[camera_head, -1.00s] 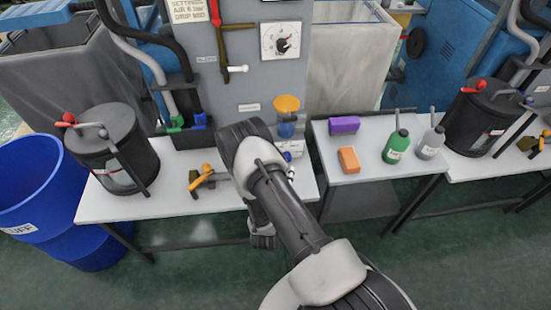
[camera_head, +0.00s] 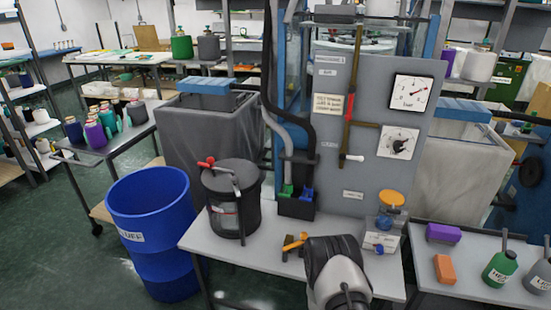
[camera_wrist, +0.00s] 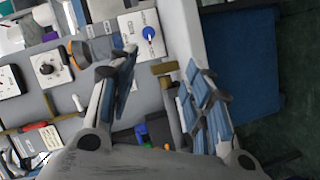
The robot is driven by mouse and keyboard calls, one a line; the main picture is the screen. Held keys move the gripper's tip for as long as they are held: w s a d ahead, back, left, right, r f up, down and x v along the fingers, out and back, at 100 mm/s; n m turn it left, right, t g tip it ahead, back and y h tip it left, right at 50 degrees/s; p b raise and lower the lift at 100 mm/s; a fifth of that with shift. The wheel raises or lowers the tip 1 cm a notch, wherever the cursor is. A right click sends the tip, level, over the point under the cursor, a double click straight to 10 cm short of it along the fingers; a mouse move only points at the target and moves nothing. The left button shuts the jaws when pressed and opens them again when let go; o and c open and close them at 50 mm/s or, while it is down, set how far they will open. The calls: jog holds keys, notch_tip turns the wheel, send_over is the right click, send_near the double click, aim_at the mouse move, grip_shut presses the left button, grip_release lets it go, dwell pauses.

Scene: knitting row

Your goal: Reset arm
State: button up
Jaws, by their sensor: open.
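In the wrist view my gripper (camera_wrist: 160,95) is open, its two fingers apart with nothing between them. Behind the fingers are the grey machine panel and the white table edge. In the head view my arm rises from the bottom edge over the white table, in front of the machine; the fingers are hidden there. A black canister (camera_head: 232,205) with a red-tipped handle stands on the left of the table. A small orange-and-yellow tool (camera_head: 293,243) lies beside my arm. A white unit with an orange cup (camera_head: 391,200) stands to the right.
A blue barrel (camera_head: 152,215) stands left of the table (camera_head: 200,236). A side table at right holds a purple block (camera_head: 443,233), an orange block (camera_head: 445,268) and a green bottle (camera_head: 499,268). A cart (camera_head: 108,147) with several coloured bottles stands at far left. Green floor is open at left.

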jog(key=w+a+r+m+g+y, duration=0.1)
jog(key=w+a+r+m+y, duration=0.25)
jog(key=w+r, duration=0.55)
jog(key=s+a+r+m+g+y, duration=0.15)
jog(key=a+r, duration=0.25)
jog(key=r, duration=0.5)
jog(key=s+a+r+g+y, duration=0.1)
jog(key=s+a+r+y, duration=0.2)
jog(key=r, duration=0.5)
jog(key=s+a+r+g+y, duration=0.2)
jog(key=s+a+r, duration=0.1)
jog(key=s+r, duration=0.7)
jog(key=s+d+r+g, duration=0.1)
jog(key=s, duration=1)
jog(key=s+d+r+m+g, duration=0.1)
jog(key=s, duration=0.9)
jog(key=shift+s+r+g+h, duration=0.35)
jog(key=shift+h, duration=0.05)
jog(key=shift+o, duration=0.3)
